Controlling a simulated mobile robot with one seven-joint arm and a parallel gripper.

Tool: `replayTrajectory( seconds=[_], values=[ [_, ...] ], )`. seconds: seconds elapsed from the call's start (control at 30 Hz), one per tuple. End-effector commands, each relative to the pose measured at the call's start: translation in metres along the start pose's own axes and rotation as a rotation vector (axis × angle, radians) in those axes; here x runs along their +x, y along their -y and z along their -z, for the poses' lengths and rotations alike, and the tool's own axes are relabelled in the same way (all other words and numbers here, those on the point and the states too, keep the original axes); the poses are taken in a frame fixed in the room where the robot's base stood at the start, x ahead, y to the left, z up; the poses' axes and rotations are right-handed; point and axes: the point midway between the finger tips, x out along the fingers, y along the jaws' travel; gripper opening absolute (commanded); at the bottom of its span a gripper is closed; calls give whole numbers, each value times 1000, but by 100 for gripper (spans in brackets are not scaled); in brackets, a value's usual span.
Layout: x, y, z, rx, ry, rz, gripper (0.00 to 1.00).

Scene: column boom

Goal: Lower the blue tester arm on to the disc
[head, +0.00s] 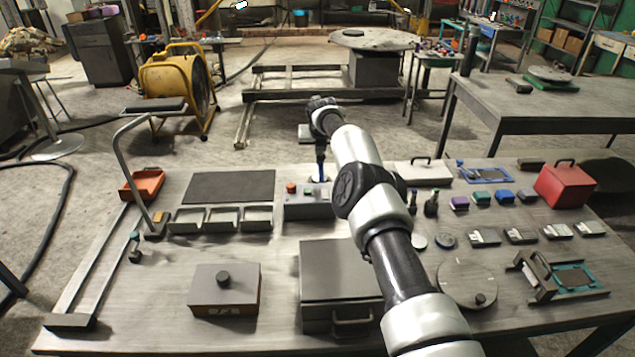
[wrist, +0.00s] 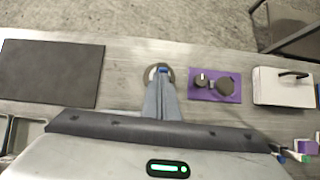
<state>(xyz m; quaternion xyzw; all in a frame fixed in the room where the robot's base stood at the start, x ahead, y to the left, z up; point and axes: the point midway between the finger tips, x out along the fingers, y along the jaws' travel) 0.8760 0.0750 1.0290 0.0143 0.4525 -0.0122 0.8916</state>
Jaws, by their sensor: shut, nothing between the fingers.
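My gripper (head: 320,153) points down over the back of the bench, behind a grey box with buttons. Its fingers (wrist: 162,95) are shut and empty. A narrow blue part (head: 321,170), which looks like the tester arm, shows just below the fingertips in the head view. In the wrist view a small blue patch (wrist: 163,70) shows at the fingertips. A round grey-brown disc (wrist: 149,73) lies on the bench around that spot, partly covered by the fingers. I cannot tell whether the fingers touch the blue part, or how far it is from the disc.
A grey box with red and green buttons (head: 308,207) stands in front of my gripper. A dark mat (head: 230,187) lies to its left. A purple mat (wrist: 230,96) with a dark device lies to the right, then a white case (wrist: 270,88). My arm hides some bench.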

Motion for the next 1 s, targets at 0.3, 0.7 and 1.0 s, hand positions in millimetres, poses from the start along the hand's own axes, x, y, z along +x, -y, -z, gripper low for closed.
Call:
replayTrajectory(
  seconds=[0.3, 0.7, 1.0],
  values=[
    [0, 1, -1, -1, 0, 0, 0],
    [-7, 1, -3, -3, 1, 0, 0],
    [-41, 1, -2, -3, 3, 0, 0]
  ],
)
